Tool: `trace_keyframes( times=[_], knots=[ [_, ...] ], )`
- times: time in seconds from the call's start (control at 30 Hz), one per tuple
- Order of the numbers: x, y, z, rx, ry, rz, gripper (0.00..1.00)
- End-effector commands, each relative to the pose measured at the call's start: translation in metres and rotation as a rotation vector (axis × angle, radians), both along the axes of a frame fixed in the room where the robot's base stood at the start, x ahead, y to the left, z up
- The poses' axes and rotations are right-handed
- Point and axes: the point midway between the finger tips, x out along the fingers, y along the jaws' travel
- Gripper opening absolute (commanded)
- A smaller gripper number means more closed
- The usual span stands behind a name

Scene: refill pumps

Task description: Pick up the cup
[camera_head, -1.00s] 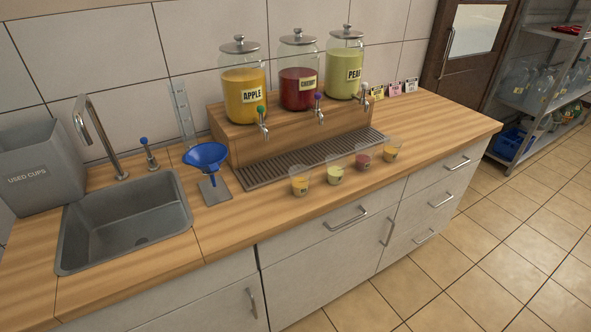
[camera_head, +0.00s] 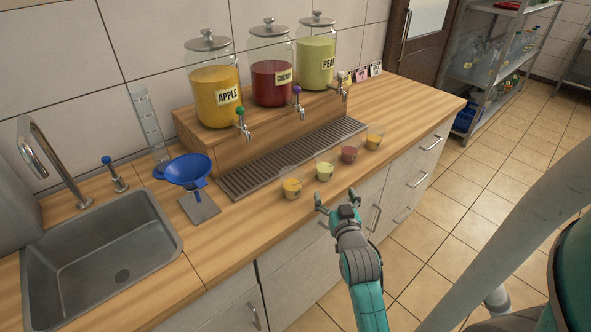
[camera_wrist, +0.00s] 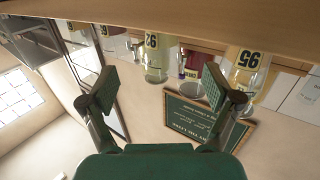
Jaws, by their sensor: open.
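Four small clear cups stand in a slanting row on the counter in front of the drip tray: an orange-yellow cup (camera_head: 291,189), a pale green cup (camera_head: 324,172), a red cup (camera_head: 349,155) and a yellow cup (camera_head: 374,143). My gripper (camera_head: 337,197) is open and empty by the counter's front edge, just short of the row and nearest the green cup. In the wrist view, which is upside down, a greenish cup (camera_wrist: 157,60) shows between the open fingers (camera_wrist: 163,97). Another cup (camera_wrist: 248,68) shows beyond the right finger. No cup touches the gripper.
Apple (camera_head: 215,95), cherry (camera_head: 272,78) and pear (camera_head: 316,58) dispensers stand on a wooden riser behind the drip tray (camera_head: 290,160). A blue funnel (camera_head: 188,170) on a stand and a sink (camera_head: 100,250) are left. The counter right of the cups is clear.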

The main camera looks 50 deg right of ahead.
Motion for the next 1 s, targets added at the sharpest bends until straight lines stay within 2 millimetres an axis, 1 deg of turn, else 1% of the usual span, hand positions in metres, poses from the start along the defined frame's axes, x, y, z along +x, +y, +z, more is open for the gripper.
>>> trace_keyframes(
  times=[0.03, 0.17, 0.4, 0.67, 0.9, 1.0],
  knots=[
    [0.0, -0.006, 0.003, -0.002, -0.002, -0.009, 0.89],
    [0.006, -0.017, 0.004, -0.003, -0.003, -0.014, 0.89],
    [0.029, -0.04, 0.002, -0.001, -0.003, -0.013, 0.89],
    [0.04, -0.052, 0.001, -0.001, -0.003, -0.013, 0.89],
    [0.063, -0.074, -0.001, -0.003, -0.003, -0.013, 0.89],
    [0.07, -0.082, -0.002, -0.003, -0.003, -0.013, 0.89]
  ],
)
